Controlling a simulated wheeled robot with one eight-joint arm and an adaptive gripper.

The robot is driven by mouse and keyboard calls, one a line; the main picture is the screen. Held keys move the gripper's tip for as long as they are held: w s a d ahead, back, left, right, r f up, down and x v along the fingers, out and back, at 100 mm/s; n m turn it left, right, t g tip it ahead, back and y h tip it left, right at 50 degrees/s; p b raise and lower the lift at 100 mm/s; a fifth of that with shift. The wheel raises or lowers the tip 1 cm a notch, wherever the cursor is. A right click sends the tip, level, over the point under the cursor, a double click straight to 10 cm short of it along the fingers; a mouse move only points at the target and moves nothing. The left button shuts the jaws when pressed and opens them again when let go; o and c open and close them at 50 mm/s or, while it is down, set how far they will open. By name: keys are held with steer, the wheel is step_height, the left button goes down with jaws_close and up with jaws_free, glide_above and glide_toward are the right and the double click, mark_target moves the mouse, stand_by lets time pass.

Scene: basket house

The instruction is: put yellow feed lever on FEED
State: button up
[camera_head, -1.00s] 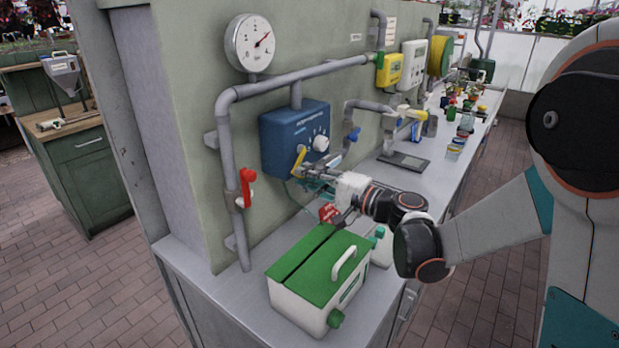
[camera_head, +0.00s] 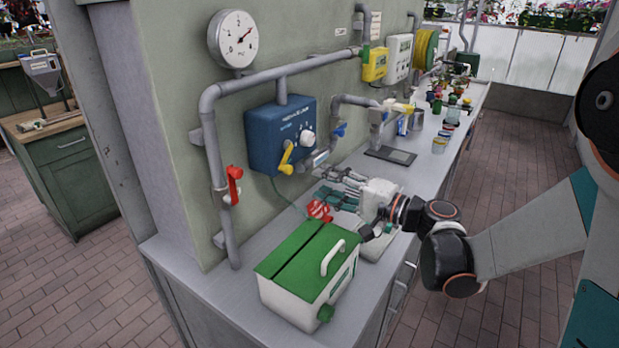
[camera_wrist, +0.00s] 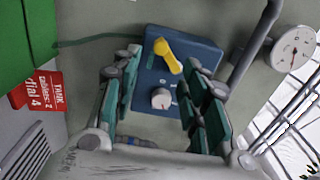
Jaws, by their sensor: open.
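The yellow feed lever (camera_head: 286,157) is on the lower front of a blue control box (camera_head: 262,140) fixed to the wall. In the head view it hangs down with a slight slant. In the wrist view the lever (camera_wrist: 168,56) shows on the box between my finger tips. My gripper (camera_head: 340,188) is open and empty, apart from the box, below and to the right of the lever. In the wrist view my gripper (camera_wrist: 163,65) has its two green-padded fingers spread wide. I cannot read any FEED mark on the box.
A white dial (camera_head: 308,138) sits beside the lever. A green-lidded box (camera_head: 305,262) and a red tag (camera_head: 318,210) are on the counter below. A red lever (camera_head: 233,185) is on the grey pipe (camera_head: 222,150). A blue valve handle (camera_head: 340,130) is to the right.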

steer(key=shift+v, duration=1.6)
steer(key=s+a+n+g+h, duration=0.1)
steer(key=s+h, duration=0.1)
steer(key=s, duration=0.1)
steer(key=s+f+n+g+h, duration=0.1)
steer(key=s+h, duration=0.1)
steer(key=s+a+f+n+g+h, duration=0.1)
steer(key=s+h, duration=0.1)
steer(key=s, duration=0.1)
steer(key=shift+s+a+n, duration=0.3)
steer(key=s+d+f+n+h, duration=0.3)
steer(key=s+d+h, duration=0.5)
steer(key=s+d, duration=0.3)
steer(key=s, duration=0.3)
steer(key=shift+s+d+f+n+g, duration=0.2)
steer(key=shift+s+d+n+g, duration=0.05)
steer(key=shift+n+g, duration=0.15)
